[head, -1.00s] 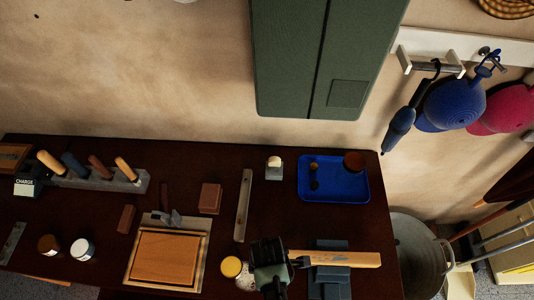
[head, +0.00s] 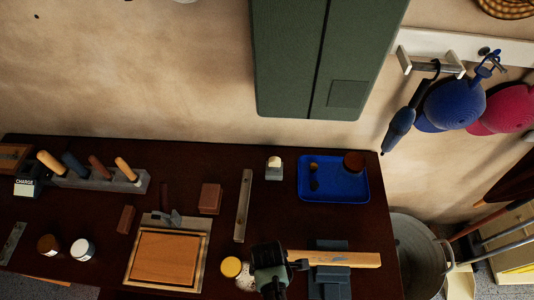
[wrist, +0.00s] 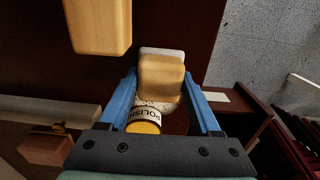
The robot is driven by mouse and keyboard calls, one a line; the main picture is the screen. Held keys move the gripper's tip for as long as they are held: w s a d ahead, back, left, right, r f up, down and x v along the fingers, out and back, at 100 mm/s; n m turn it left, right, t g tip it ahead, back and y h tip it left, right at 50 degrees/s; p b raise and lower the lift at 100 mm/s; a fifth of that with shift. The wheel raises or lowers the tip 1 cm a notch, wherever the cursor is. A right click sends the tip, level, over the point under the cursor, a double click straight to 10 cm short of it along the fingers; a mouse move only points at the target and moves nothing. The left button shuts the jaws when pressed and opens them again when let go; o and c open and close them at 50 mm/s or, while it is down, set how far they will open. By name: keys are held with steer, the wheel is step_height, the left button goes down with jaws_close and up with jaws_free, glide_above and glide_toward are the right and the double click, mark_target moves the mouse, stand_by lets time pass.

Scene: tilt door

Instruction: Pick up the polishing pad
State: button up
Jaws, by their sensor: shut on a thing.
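The polishing pad (wrist: 161,75) shows in the wrist view as a tan wooden-looking block with a pale base. It sits between the two blue fingers of my gripper (wrist: 160,82), which are shut on it. In the head view my gripper (head: 268,258) is over the front of the dark bench, and the pad cannot be made out there behind it. Whether the pad touches the surface below is not clear.
A yellow-lidded polish jar (head: 231,267) stands close left of my gripper. A speckled white thing (head: 245,283) lies beside it. A wooden bar (head: 340,258) lies across grey blocks (head: 329,286) to the right. A blue tray (head: 334,190) is behind.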

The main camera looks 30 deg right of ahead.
steer(key=shift+c, duration=0.5)
steer(key=shift+r, duration=0.1)
step_height(320, 180, up, 18)
stand_by(0.4)
steer(key=o, duration=0.8)
steer(key=c, duration=0.6)
